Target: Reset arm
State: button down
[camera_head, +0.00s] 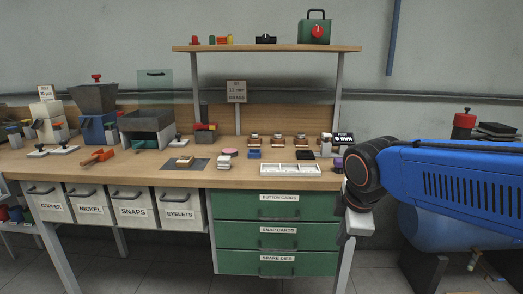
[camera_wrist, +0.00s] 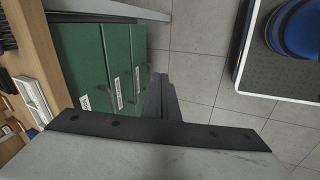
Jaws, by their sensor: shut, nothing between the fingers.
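My blue arm (camera_head: 455,180) reaches in from the right in the head view. Its dark wrist joint is in front of the bench's right end. My gripper (camera_wrist: 160,82) shows in the wrist view with its two dark fingers together and nothing between them. It is apart from the green drawers (camera_wrist: 85,60) and over the tiled floor. In the head view the fingers are hard to make out; the grey end of the arm hangs by the bench's right front corner. The same drawers (camera_head: 265,235) stand to its left.
The wooden bench (camera_head: 130,168) carries a white tray (camera_head: 290,170), hoppers and small tools. White labelled bins (camera_head: 132,206) hang below it. A shelf (camera_head: 265,48) holds a green box (camera_head: 315,32). A blue tank (camera_head: 425,228) stands right.

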jog(key=s+d+f+m, duration=0.3)
jog(key=s+d+m, duration=0.1)
jog(key=s+m, duration=0.3)
jog(key=s+d+f+m, duration=0.3)
jog(key=s+d+m, duration=0.2)
jog(key=s+m, duration=0.2)
jog(key=shift+s+m+t, duration=0.3)
jog(key=shift+s+m, duration=0.1)
jog(key=shift+m, duration=0.7)
jog(key=shift+r, duration=0.1)
